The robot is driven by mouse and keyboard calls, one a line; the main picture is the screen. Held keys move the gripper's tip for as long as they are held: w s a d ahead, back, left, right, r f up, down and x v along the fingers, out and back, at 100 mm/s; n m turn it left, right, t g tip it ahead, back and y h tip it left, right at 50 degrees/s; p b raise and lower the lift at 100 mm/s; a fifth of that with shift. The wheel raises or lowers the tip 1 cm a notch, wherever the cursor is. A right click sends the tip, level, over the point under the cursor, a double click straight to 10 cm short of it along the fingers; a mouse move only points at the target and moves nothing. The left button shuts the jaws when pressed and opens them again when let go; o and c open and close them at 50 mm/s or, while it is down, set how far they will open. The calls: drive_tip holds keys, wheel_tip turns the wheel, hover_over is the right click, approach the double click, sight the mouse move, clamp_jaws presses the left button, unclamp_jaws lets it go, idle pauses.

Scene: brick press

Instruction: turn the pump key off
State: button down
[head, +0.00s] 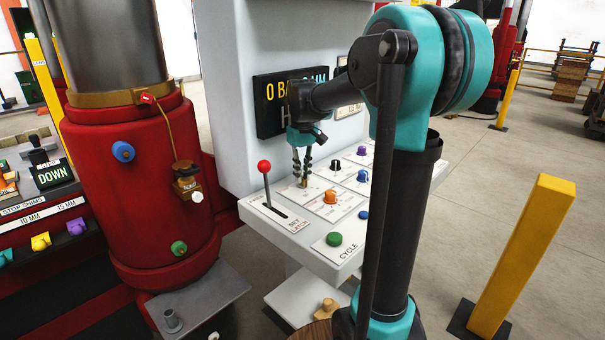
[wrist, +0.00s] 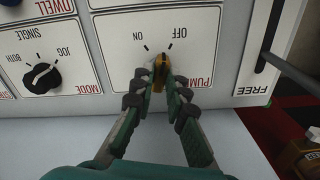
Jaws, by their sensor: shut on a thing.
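The brass-yellow pump key (wrist: 160,66) stands on its white panel plate in the wrist view, which shows upside down the words ON at left, OFF at right and PUMP below right. My gripper (wrist: 158,84) is shut on the key, one finger on each side. The key's tip lies near the OFF-side mark, but the fingers hide part of it and I cannot tell its exact setting. In the head view my gripper (head: 303,180) reaches down to the key on the sloping console, behind the orange knob.
A red-ball lever (head: 264,167) stands close left of my gripper. The orange knob (head: 330,197), green cycle button (head: 334,239) and black mode knob (wrist: 43,77) are nearby. The display (head: 270,104) rises behind. A yellow post (head: 527,250) stands at right.

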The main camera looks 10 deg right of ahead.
sight(303, 177)
drive_tip(key=shift+m, duration=1.3)
drive_tip(key=c, duration=1.5)
unclamp_jaws()
drive_tip(key=shift+c, duration=0.2)
drive_tip(key=shift+r, duration=0.1)
wheel_tip(303, 177, up, 12)
